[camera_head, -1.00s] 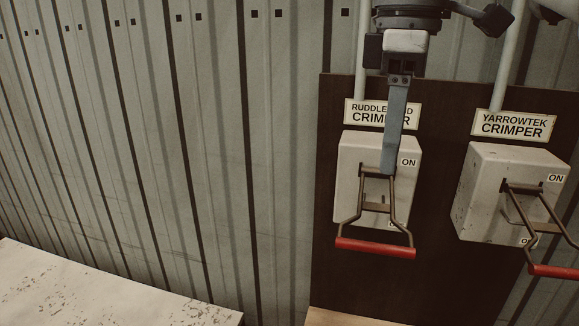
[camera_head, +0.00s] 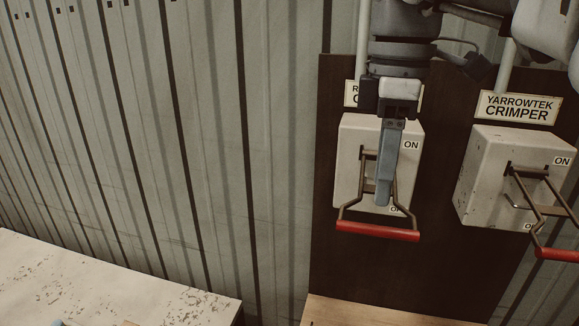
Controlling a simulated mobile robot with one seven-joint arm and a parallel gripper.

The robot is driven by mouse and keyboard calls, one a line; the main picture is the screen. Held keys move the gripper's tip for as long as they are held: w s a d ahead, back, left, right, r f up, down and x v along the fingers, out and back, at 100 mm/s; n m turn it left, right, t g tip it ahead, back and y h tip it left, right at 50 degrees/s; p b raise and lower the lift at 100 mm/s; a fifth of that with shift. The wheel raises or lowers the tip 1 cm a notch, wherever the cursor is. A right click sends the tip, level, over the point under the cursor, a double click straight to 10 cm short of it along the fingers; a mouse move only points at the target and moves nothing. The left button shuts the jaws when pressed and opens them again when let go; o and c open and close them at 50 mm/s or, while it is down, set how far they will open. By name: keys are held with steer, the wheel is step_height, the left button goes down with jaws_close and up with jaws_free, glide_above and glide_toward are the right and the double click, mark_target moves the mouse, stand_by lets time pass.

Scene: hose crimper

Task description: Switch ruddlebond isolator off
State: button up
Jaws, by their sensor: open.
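The Ruddlebond isolator (camera_head: 350,165) is a pale box on a dark board, with an ON label at its upper right and a partly hidden label at its lower edge. Its lever (camera_head: 378,231) is a metal frame with a red crossbar, which hangs out and down at the box's lower edge. My gripper (camera_head: 382,203) points down in front of the box, its finger between the lever's two side rods and above the red bar. Only one finger shows clearly. The gripper holds nothing that I can see. Its wrist covers most of the Ruddlebond sign (camera_head: 351,94).
The Yarrowtek isolator (camera_head: 480,180) is close on the right, its red-handled lever (camera_head: 556,253) sticking out, under its sign (camera_head: 520,108). A worn pale bench top (camera_head: 110,290) is at lower left. Corrugated wall (camera_head: 270,150) fills the left. A wooden surface (camera_head: 370,315) lies below.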

mark_target(375, 226)
steer(key=shift+s+f, duration=0.1)
steer(key=shift+f, duration=3.05)
jaws_close()
